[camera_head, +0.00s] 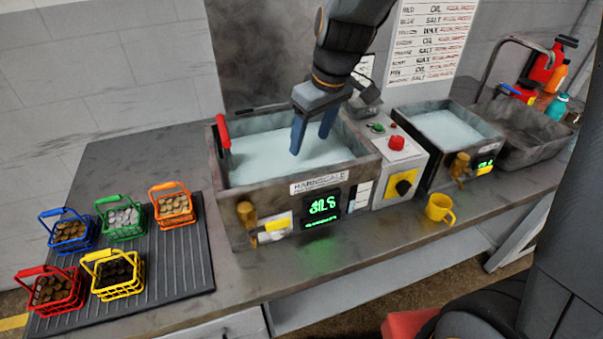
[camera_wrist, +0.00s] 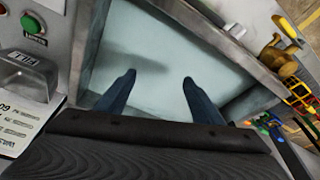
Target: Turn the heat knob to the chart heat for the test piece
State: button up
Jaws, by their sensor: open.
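My gripper (camera_head: 311,142) is open and empty, pointing down over the pale liquid of the left bath. In the wrist view its blue fingers (camera_wrist: 159,80) are apart with only liquid between them. A black knob on a yellow plate (camera_head: 403,186) is on the front of the grey control box, right of my gripper; I cannot tell whether it is the heat knob. The chart (camera_head: 432,42) on the back wall lists rows with OIL, SALT and WAX; its small print is unclear. The green bath display (camera_head: 321,205) is blurred. I cannot single out the test piece.
Several coloured baskets of parts stand on a ribbed black mat (camera_head: 185,265) at left. A red button (camera_head: 396,143) tops the control box. A second bath (camera_head: 445,130), yellow mug (camera_head: 440,208) and sink (camera_head: 530,138) are at right. Brass taps stick out in front of both baths.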

jog(key=b, duration=0.4)
send_near(304, 166)
jog(key=s, duration=0.2)
jog(key=shift+a+p+x, duration=0.15)
jog(key=shift+p+x, duration=0.45)
jog(key=shift+x, duration=1.45)
jog(key=shift+a+p+x, duration=0.15)
jog(key=shift+p+x, duration=0.4)
jog(key=shift+x, duration=1.5)
jog(key=shift+w+r, duration=0.1)
jog(key=shift+w, duration=0.05)
jog(key=c, duration=1.5)
